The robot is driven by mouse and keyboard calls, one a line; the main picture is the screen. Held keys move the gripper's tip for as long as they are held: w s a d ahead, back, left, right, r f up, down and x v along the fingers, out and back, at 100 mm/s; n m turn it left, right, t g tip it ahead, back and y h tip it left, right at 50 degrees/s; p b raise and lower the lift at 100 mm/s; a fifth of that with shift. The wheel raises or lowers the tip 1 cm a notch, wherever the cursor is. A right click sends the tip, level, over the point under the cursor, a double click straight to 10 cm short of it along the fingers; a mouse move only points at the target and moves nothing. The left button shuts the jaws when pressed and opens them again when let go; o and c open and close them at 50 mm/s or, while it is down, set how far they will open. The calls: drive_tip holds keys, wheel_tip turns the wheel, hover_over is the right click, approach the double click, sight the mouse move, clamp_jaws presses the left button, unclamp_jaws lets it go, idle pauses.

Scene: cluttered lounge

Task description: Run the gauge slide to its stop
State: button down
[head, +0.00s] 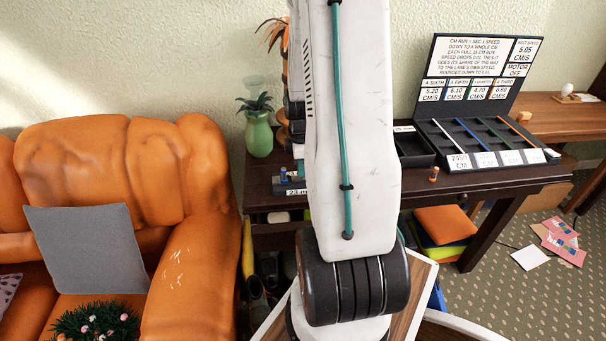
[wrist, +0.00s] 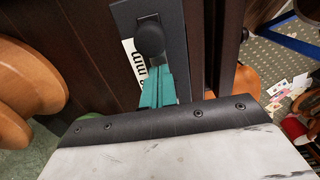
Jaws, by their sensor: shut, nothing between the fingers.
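In the wrist view a dark flat plate (wrist: 177,30) lies on the dark brown wood. A round black knob (wrist: 150,38) stands on it, and a white label strip (wrist: 130,58) with black print, partly hidden, runs beside it. I take these to be the gauge and its slide. My gripper (wrist: 158,72) has teal fingers, shut and empty, with their tips close to the knob on its near side. I cannot tell whether they touch it. In the head view my arm hides the gripper and most of that spot.
The dark desk (head: 520,174) holds a display console (head: 479,58) reading "MOTOR OFF", a black tray (head: 412,150), a small orange figure (head: 433,174) and a green vase (head: 259,134). An orange sofa (head: 190,260) stands left. Papers (head: 530,257) lie on the carpet at right.

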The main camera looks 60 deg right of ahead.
wheel_tip(320, 180, up, 7)
idle(0.8)
idle(0.5)
drive_tip(key=s+a+r+m, duration=0.2)
drive_tip(key=a+r, duration=0.4)
drive_tip(key=a, duration=0.4)
drive_tip(key=s+a+r+m+t, duration=0.1)
drive_tip(key=s+a+r+m, duration=0.2)
drive_tip(key=a, duration=0.8)
drive_tip(key=s+a+r+m, duration=0.3)
drive_tip(key=s+a+r, duration=0.2)
drive_tip(key=a+r, duration=0.4)
drive_tip(key=shift+s+a+r, duration=0.35)
drive_tip(key=shift+a+r, duration=0.05)
drive_tip(key=shift+a, duration=0.6)
